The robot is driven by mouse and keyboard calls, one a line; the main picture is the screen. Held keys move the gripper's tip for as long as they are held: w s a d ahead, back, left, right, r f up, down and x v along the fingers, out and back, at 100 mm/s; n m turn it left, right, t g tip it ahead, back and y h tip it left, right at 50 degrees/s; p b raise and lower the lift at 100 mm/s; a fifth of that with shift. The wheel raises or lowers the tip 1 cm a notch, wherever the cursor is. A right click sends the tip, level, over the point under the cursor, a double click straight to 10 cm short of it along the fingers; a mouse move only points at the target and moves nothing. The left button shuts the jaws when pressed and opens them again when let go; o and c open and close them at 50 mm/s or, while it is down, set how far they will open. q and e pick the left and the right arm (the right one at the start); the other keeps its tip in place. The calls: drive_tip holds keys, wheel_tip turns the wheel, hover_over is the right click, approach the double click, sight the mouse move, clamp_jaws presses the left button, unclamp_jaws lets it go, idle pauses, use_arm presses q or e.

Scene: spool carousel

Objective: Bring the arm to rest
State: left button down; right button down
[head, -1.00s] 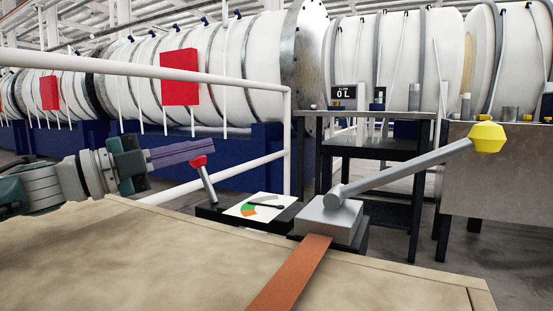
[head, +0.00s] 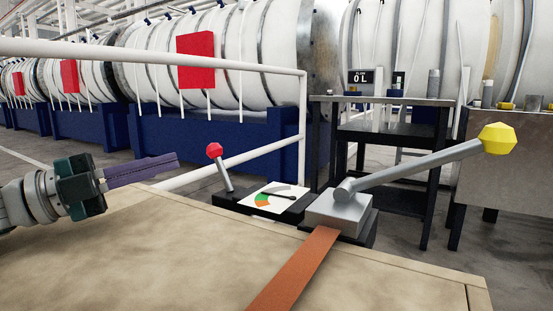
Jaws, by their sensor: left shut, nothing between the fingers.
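My left gripper (head: 140,171) is at the left in the head view, above the tan tabletop. Its long purple fingers are together and empty, pointing right toward the red-knobbed lever (head: 214,151). A gap shows between the fingertips and that lever, which leans up to the left. My right gripper is not in view. Right of the lever is a dial (head: 277,197) with green and orange segments and a dark needle. Beside it, a grey block (head: 340,207) carries a long grey lever with a yellow knob (head: 497,138), which slants up to the right.
The tan tabletop (head: 150,260) is mostly clear, with a brown strip (head: 295,270) running across it to the grey block. A white railing (head: 150,50) stands behind at the left. Large white tanks, a dark shelf stand (head: 385,160) and a small "0 L" display (head: 361,80) are farther back.

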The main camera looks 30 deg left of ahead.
use_arm(q)
drive_tip(key=d+r+n+y+p, duration=0.5)
drive_tip(key=r+n+y+p, duration=0.6)
drive_tip(key=p, duration=0.8)
drive_tip(key=s+d+r+n+g+h+p, duration=0.1)
drive_tip(key=s+d+r+n+g+p, duration=0.45)
drive_tip(key=s+p, duration=0.55)
drive_tip(key=s+d+r+n+g+p, duration=0.3)
drive_tip(key=s+d+r+g+p, duration=0.4)
drive_tip(key=s+p, duration=0.45)
wheel_tip(320, 180, up, 35)
drive_tip(key=p, duration=3.5)
drive_tip(key=shift+d+r+g, duration=0.15)
drive_tip(key=shift+r+g, duration=0.05)
drive_tip(key=shift+g, duration=0.15)
